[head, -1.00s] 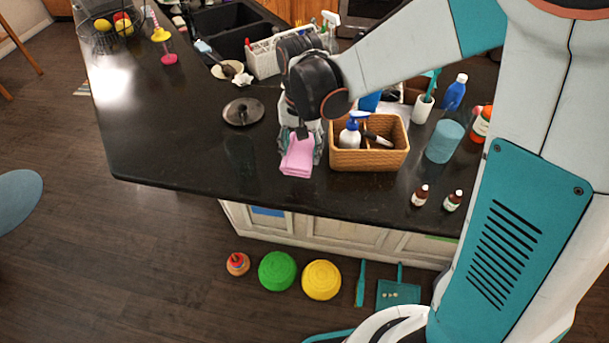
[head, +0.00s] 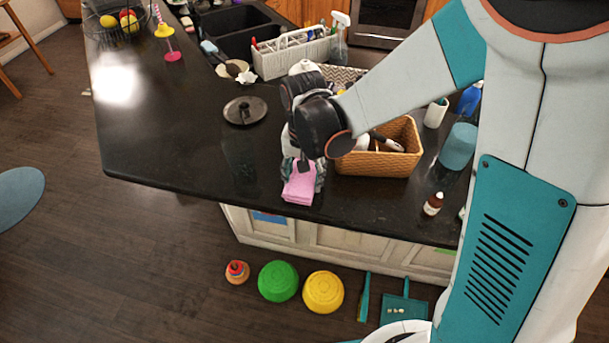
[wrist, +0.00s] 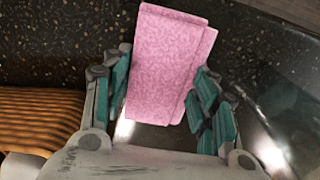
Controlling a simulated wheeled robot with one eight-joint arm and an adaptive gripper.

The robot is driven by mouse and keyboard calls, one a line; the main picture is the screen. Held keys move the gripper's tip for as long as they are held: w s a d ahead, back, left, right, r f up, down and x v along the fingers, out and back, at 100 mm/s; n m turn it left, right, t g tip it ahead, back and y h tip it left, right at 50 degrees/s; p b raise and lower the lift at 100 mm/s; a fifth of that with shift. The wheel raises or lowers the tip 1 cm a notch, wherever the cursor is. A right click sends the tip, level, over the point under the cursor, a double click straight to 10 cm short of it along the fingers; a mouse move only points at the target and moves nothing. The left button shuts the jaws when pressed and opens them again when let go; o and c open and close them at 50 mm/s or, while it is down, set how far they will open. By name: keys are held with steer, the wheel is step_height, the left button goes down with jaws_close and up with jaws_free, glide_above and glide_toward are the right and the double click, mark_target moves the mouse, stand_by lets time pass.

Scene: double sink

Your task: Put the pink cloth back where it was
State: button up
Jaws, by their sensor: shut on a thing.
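The pink cloth (head: 299,187) is a folded rectangle at the front of the dark counter, just left of the wicker basket (head: 381,164). My gripper (head: 303,165) points down over it. In the wrist view the pink cloth (wrist: 165,65) lies between the teal fingers of my gripper (wrist: 166,105), which is shut on it. Some dark speckled counter surface shows beyond the cloth. I cannot tell whether the cloth touches the counter or hangs just above it.
A black round lid (head: 244,111) lies left of my gripper. A teal cylinder (head: 458,146) and a small brown bottle (head: 433,204) stand right of the basket. The white caddy (head: 291,52) and sink (head: 236,24) are behind. The counter's left front is bare.

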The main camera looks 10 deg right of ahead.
mark_target(304, 177)
steer(key=shift+f, duration=0.2)
steer(key=o, duration=1.1)
steer(key=shift+r, duration=0.15)
step_height(304, 177, up, 12)
steer(key=p, duration=0.8)
